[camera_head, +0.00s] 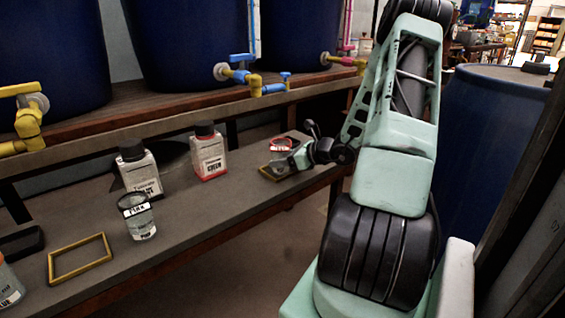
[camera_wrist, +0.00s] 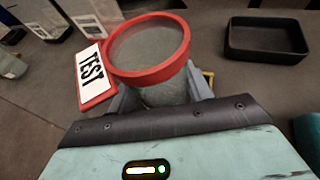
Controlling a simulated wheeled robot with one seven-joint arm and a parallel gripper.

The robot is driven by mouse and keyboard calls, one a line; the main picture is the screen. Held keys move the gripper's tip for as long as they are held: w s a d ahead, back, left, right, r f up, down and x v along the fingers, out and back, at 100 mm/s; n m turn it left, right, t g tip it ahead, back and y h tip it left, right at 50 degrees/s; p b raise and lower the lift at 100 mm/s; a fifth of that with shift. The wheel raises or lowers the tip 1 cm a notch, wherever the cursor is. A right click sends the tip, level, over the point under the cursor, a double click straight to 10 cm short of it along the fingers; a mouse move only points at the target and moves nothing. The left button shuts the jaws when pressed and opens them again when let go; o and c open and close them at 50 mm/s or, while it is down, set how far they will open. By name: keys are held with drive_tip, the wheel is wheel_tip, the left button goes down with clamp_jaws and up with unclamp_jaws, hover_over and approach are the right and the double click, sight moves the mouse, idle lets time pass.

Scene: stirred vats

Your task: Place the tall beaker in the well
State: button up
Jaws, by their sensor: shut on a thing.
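My gripper (camera_head: 288,160) is shut on a clear beaker (camera_wrist: 160,93) with a red rim and a white TEST label. The beaker also shows in the head view by its red rim (camera_head: 282,144); its lower part is mostly hidden by my gripper. In the head view, a yellow square frame (camera_head: 265,174) lies on the bench just by my gripper, partly covered. I cannot tell whether the beaker's base touches the bench or the frame. Another clear beaker (camera_head: 140,222), with a dark rim and a MAX label, stands upright on the bench, apart from my gripper.
A second yellow frame (camera_head: 79,276) lies empty at the left. A white bottle (camera_head: 139,172) and a red-based bottle (camera_head: 208,155) stand behind the MAX beaker. A black tray (camera_wrist: 266,55) shows in the wrist view. Blue vats with taps (camera_head: 235,75) overhang the bench's back.

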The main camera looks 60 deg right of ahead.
drive_tip(key=o, duration=1)
drive_tip(key=shift+c, duration=0.2)
drive_tip(key=shift+r, duration=0.15)
drive_tip(key=p+v, duration=0.5)
drive_tip(key=v, duration=0.7)
drive_tip(key=shift+s, duration=0.15)
